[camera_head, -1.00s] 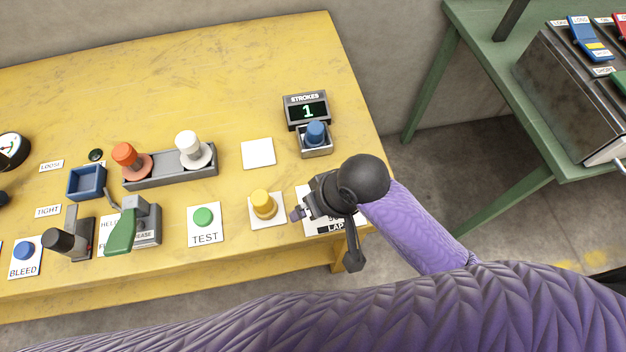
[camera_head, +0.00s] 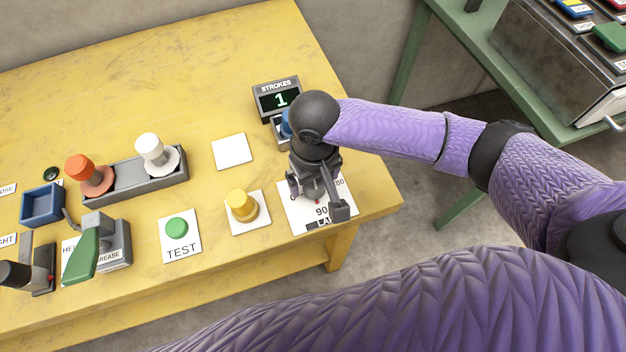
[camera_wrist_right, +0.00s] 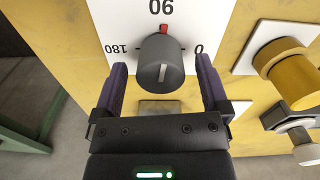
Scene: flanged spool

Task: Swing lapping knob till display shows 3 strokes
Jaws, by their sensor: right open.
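The STROKES display (camera_head: 278,100) reads 1. The lapping knob (camera_wrist_right: 160,62) is a dark grey knob with a pale line on its face. It sits on a white plate (camera_head: 293,215) marked 0, 90 and 180. A red mark at the knob's edge lies by the 90. My right gripper (camera_head: 318,192) is over this plate and hides most of the knob in the head view. In the right wrist view my open right gripper (camera_wrist_right: 162,75) has one finger on each side of the knob, with visible gaps. My left gripper is not in view.
A yellow knob (camera_head: 241,205) and a green TEST button (camera_head: 177,228) are left of the plate. A blue knob (camera_head: 285,124) below the display is partly hidden by my right wrist. A blank white plate (camera_head: 231,151) lies nearby. A green table (camera_head: 410,60) stands at right.

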